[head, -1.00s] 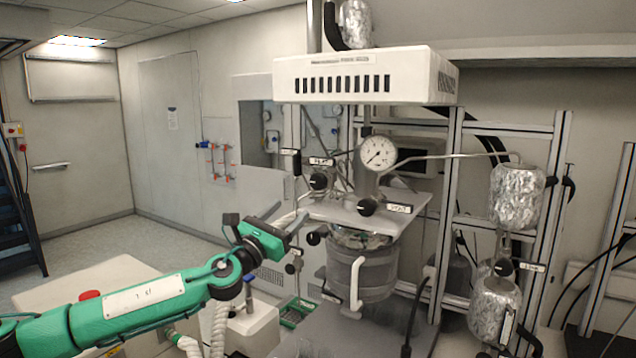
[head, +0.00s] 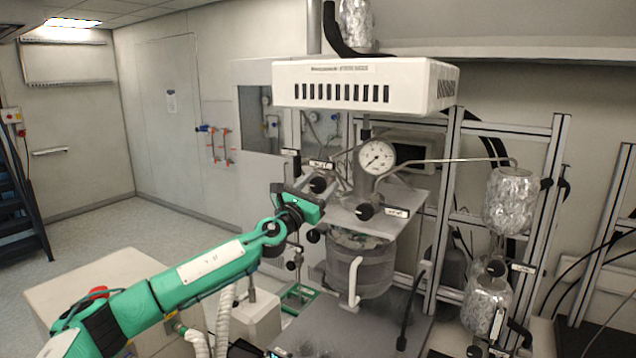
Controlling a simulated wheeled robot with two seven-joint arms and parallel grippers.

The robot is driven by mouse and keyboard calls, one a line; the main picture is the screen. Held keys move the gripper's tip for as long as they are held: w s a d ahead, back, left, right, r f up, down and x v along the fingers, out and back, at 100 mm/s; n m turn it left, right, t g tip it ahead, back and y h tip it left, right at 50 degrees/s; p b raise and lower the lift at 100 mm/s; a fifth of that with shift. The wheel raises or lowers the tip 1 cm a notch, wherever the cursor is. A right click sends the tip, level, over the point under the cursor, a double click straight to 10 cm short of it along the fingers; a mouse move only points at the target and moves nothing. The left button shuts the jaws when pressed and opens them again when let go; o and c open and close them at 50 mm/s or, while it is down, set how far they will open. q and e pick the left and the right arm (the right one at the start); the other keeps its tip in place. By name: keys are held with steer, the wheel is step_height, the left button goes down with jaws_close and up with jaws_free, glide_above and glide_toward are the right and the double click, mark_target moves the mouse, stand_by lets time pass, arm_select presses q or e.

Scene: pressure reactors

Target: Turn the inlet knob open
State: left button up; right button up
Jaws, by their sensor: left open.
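The reactor has several black knobs with small white labels that I cannot read, so I cannot tell which is the inlet knob. One black knob (head: 318,184) is at the left of the top plate, below the gauge's left side. Another black knob (head: 364,211) is at the plate's front, and a third (head: 313,236) is lower left. My left gripper (head: 308,200) is open beside the upper-left knob, just left of and below it. Its fingers are partly hidden, and I cannot tell whether they touch the knob. My right gripper is not in view.
A round pressure gauge (head: 376,157) stands above the plate under a white box (head: 365,82). The grey reactor vessel (head: 360,268) hangs below. A metal frame (head: 443,200) and foil-wrapped cylinders (head: 509,200) are on the right. The floor at left is open.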

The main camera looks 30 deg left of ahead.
arm_select(q)
steer(key=shift+c, duration=0.7)
steer(key=c, duration=0.8)
